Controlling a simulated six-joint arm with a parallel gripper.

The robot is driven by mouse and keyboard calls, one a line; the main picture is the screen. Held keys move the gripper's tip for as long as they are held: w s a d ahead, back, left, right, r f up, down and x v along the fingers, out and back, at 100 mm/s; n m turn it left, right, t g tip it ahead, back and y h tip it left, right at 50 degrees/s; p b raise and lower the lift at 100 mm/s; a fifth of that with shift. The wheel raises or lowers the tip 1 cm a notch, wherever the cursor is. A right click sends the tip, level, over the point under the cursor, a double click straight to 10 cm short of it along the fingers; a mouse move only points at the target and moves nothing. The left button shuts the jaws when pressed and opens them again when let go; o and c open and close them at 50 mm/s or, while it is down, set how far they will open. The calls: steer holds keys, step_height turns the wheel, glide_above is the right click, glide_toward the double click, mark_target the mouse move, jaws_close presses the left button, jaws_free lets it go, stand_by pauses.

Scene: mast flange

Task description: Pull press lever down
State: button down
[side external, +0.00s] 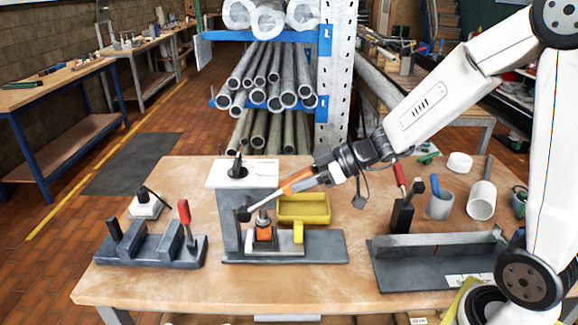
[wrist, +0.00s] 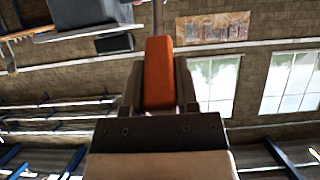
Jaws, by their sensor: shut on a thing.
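The grey press stands mid-table in the side view, with its column (side external: 228,225) on a flat base (side external: 325,246). Its lever (side external: 264,202) slants up to the right from a dark pivot on the column and ends in an orange grip (side external: 295,184). My gripper (side external: 317,177) is shut on this grip from the upper right. In the wrist view the orange grip (wrist: 158,72) sits between the two dark fingers of my gripper (wrist: 160,95). A small orange block (side external: 264,234) is under the press ram. A yellow upright piece (side external: 298,231) stands beside it on the base.
A yellow tray (side external: 305,207) lies behind the press. A grey fixture with a red handle (side external: 184,212) is on the left. A grey angled fixture (side external: 430,262), a black holder (side external: 401,216) and cups (side external: 440,205) are on the right. The front table edge is clear.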

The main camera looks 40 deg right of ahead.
steer(key=shift+s+d+f+t+y, duration=0.25)
steer(key=shift+d+f+t+y, duration=0.05)
steer(key=shift+f, duration=0.35)
steer(key=shift+c, duration=1.8)
jaws_free()
steer(key=v, duration=0.8)
steer(key=shift+a, duration=0.1)
